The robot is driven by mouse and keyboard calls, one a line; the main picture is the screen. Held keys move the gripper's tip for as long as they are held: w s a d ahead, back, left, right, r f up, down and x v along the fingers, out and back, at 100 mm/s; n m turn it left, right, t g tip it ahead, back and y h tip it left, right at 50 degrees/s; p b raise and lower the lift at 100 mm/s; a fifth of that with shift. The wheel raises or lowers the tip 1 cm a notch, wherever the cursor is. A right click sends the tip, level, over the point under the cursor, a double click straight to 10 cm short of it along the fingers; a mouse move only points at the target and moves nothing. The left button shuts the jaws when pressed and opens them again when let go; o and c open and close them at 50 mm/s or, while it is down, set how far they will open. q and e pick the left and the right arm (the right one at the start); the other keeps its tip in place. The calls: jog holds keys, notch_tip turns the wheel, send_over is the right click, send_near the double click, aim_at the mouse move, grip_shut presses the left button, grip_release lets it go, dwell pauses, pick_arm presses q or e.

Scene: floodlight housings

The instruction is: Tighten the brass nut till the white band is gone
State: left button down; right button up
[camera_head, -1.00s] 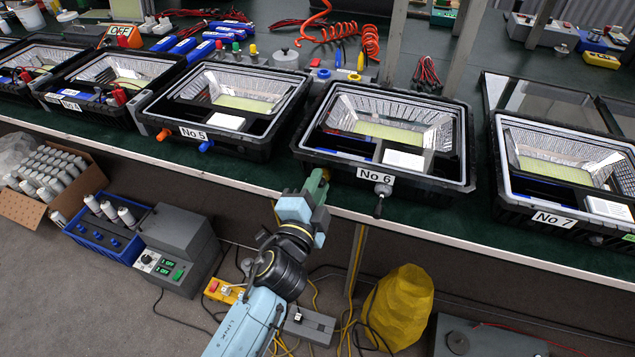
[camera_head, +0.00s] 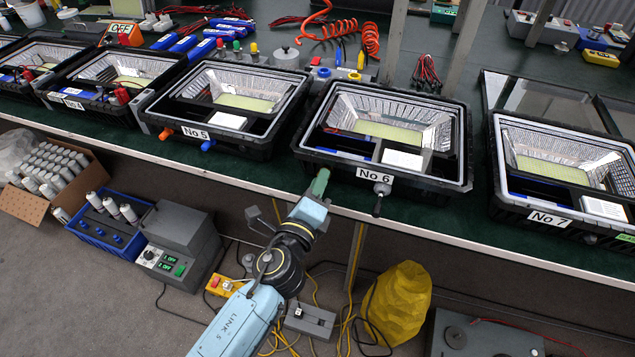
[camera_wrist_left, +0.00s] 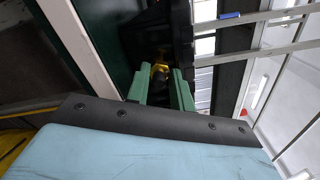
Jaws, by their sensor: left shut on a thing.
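My left gripper (camera_head: 320,183) has its green fingertips at the lower left of the front wall of the No 6 housing (camera_head: 460,185). In the left wrist view the two green fingers of the gripper (camera_wrist_left: 161,88) close around the brass nut (camera_wrist_left: 159,70), a small yellow-gold piece between them. The fingers and wrist hide the nut in the head view. A white band cannot be made out in either view. My right gripper is in neither view.
The No 5 housing (camera_head: 262,145) stands to the left and the No 7 housing (camera_head: 500,208) to the right. A dark-handled fitting (camera_head: 380,199) sticks out of the No 6 front wall. The bench edge (camera_head: 440,233) runs just beside my wrist.

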pick_arm(q)
jog(key=shift+m, duration=0.4)
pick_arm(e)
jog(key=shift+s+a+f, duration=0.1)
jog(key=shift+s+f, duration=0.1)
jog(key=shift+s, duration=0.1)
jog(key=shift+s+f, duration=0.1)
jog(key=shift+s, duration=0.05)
pick_arm(q)
jog(key=c, duration=1.2)
grip_release()
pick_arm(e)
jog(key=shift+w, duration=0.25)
pick_arm(q)
jog(key=b+v, duration=0.1)
jog(key=v, duration=1.2)
jog(key=shift+s, duration=0.15)
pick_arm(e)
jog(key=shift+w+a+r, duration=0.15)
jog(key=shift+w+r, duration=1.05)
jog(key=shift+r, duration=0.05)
